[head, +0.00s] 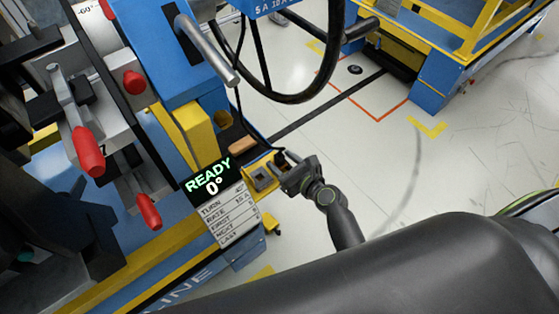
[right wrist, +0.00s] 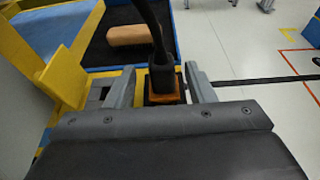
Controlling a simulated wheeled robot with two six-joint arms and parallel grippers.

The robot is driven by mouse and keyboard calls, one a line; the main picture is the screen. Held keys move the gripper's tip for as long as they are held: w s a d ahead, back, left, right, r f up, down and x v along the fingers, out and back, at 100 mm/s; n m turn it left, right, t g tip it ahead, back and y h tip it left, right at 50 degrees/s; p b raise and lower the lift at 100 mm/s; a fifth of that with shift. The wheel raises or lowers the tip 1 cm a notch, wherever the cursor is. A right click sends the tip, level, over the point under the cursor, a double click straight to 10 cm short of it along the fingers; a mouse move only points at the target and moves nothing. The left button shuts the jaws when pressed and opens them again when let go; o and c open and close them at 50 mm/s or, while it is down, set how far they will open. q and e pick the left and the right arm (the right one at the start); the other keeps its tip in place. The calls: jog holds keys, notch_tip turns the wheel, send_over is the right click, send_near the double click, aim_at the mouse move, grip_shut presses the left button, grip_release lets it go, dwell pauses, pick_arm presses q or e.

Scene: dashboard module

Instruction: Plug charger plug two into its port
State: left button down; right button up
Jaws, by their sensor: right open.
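A dark charger plug (right wrist: 164,82) with a black cable rising from it stands between the two grey fingers of my right gripper (right wrist: 162,88) in the right wrist view. An orange-brown piece shows around its lower part; whether it sits in a port cannot be told. The fingers are open, one on each side of the plug, with small gaps. The plug's lower end is hidden. My left gripper is not in view.
A tan block (head: 242,145) lies in a dark tray behind the gripper. The READY 0° sign (head: 211,181) stands close on the left. Red-handled clamps (head: 88,152) and a blue-yellow fixture fill the left. A steering wheel (head: 290,95) hangs above. Open floor lies right.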

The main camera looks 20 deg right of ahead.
aim_at(276, 156)
jog(key=shift+b+x, duration=0.3)
jog(key=shift+x, duration=1.6)
jog(key=shift+d, duration=0.1)
jog(key=shift+c, duration=0.4)
grip_shut()
